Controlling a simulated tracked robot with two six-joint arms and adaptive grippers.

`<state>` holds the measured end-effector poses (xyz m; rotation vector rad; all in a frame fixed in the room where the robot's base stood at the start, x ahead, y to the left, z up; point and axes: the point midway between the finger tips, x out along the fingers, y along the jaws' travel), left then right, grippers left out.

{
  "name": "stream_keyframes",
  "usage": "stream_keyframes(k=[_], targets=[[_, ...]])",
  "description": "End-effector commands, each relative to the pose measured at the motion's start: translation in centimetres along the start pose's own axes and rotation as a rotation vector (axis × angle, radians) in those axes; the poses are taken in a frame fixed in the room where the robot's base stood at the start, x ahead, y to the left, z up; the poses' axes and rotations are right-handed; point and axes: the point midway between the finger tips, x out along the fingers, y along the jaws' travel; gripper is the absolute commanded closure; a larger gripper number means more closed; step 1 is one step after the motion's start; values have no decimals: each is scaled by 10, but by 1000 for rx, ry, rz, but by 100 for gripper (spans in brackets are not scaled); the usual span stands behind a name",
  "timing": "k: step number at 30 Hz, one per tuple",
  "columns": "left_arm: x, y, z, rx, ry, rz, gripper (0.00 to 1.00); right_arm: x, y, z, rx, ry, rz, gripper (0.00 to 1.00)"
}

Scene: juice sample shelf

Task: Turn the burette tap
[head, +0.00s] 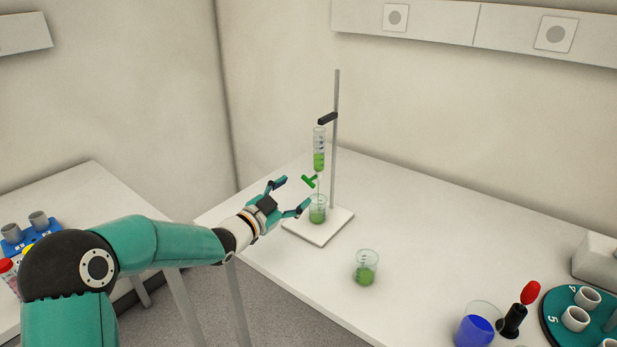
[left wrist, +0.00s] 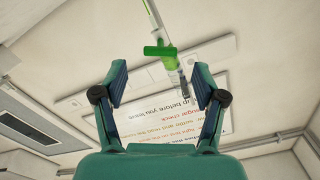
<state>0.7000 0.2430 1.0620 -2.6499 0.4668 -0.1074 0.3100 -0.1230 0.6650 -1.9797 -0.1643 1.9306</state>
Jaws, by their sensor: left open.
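The burette (head: 319,150) is a clear graduated tube with green liquid, clamped upright on a stand (head: 335,120). Its green tap (head: 309,181) is at its lower end. A beaker (head: 317,212) with green liquid stands under it on the white stand base (head: 335,232). My left gripper (head: 294,194) is open and empty, just left of the tap, and does not appear to touch it. In the left wrist view the green tap (left wrist: 160,50) shows beyond and between the open fingertips (left wrist: 160,85). My right gripper is not in view.
A second beaker (head: 366,268) with green liquid stands nearer the front. A blue-liquid vessel (head: 475,325), a black holder with a red top (head: 513,318) and a teal rack (head: 560,310) stand front right. The table's right middle is clear.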

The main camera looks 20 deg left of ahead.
Motion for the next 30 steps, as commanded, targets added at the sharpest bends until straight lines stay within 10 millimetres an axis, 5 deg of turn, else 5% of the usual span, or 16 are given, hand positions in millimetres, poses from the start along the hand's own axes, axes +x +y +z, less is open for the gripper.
stream_keyframes(k=[9,23,30], targets=[[54,0,-1,0,0,0,29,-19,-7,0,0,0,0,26],[66,0,0,-1,0,0,29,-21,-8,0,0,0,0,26],[66,0,0,-1,0,0,66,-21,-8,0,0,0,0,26]])
